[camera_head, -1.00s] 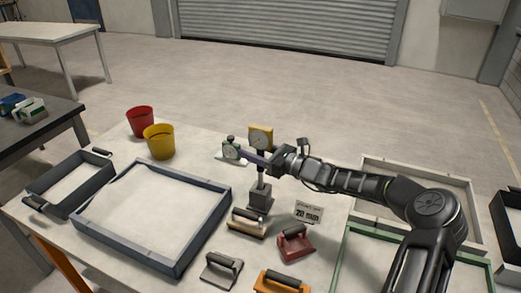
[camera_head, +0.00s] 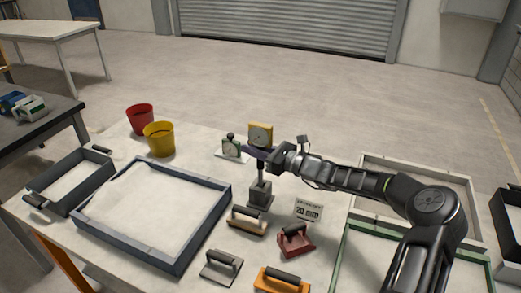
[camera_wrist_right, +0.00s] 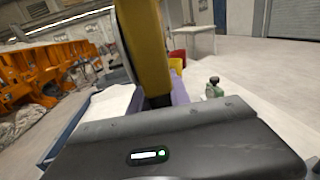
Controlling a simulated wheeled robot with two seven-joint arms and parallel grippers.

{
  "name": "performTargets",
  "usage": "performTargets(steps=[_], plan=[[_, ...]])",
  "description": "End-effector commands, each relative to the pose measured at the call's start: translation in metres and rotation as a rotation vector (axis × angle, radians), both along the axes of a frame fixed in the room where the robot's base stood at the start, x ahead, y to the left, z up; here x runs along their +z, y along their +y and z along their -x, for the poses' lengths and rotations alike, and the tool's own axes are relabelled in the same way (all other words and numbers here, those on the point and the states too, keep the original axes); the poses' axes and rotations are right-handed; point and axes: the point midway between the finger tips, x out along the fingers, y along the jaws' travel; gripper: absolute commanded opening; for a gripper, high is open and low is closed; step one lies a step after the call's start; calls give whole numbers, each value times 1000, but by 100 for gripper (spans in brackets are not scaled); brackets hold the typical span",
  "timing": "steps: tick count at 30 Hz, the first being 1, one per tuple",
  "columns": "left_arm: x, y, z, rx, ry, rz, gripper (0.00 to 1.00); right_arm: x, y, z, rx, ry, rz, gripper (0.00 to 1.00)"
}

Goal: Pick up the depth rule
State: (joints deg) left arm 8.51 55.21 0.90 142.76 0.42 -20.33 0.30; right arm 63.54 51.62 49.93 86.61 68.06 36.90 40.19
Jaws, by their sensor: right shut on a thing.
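The depth rule (camera_head: 260,135) has a yellow head with a round dial and a thin dark stem, upright. Its stem runs down to a dark grey block (camera_head: 260,193) on the white table. My right gripper (camera_head: 258,152) reaches in from the right and is shut on the depth rule just below its head. I cannot tell whether the stem is clear of the block. My left gripper is not in view.
A small sign (camera_head: 309,209) and several handled tools, such as the red one (camera_head: 297,242), lie in front. A large sand tray (camera_head: 222,209) is at left; red and yellow buckets (camera_head: 159,141) stand behind.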

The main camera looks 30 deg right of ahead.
Motion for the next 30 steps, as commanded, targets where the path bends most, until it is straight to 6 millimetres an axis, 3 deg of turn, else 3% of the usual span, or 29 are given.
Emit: performTargets(steps=[5,17,30], plan=[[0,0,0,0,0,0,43,0,0,0,0,0,0,0],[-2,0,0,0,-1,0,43,10,0,0,1,-3,3,0],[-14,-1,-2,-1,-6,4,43,86,0,0,0,-4,5,0]])
